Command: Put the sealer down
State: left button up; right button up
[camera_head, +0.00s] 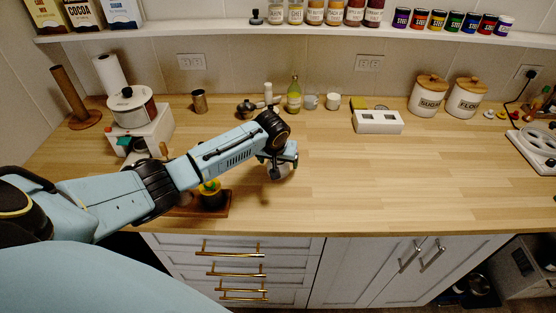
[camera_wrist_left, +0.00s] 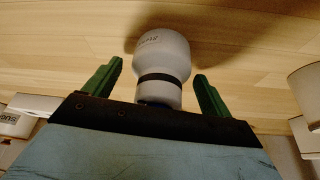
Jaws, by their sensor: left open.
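The sealer (camera_wrist_left: 161,62) is a pale grey-white, rounded thing with a dark band, seen in the left wrist view against the wooden counter. My left gripper (camera_wrist_left: 158,71) is open, with one green finger on each side of the sealer and a visible gap to each. In the head view the left gripper (camera_head: 283,163) is low over the middle of the counter. I cannot tell exactly where the sealer's base meets the wood. My right gripper is not in view.
The wooden counter (camera_head: 340,190) is clear to the right of my gripper. A wooden tray (camera_head: 217,208) with a small potted item is under my left arm. A white box (camera_head: 377,123), sugar (camera_head: 427,101) and flour (camera_head: 464,104) canisters and a green bottle (camera_head: 294,98) stand at the back.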

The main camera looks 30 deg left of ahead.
pick_arm(q)
jog(key=shift+r, duration=0.1)
jog(key=shift+r, duration=0.3)
jog(key=p+v, duration=0.1)
jog(key=v, duration=1)
jog(key=shift+s+r, duration=0.2)
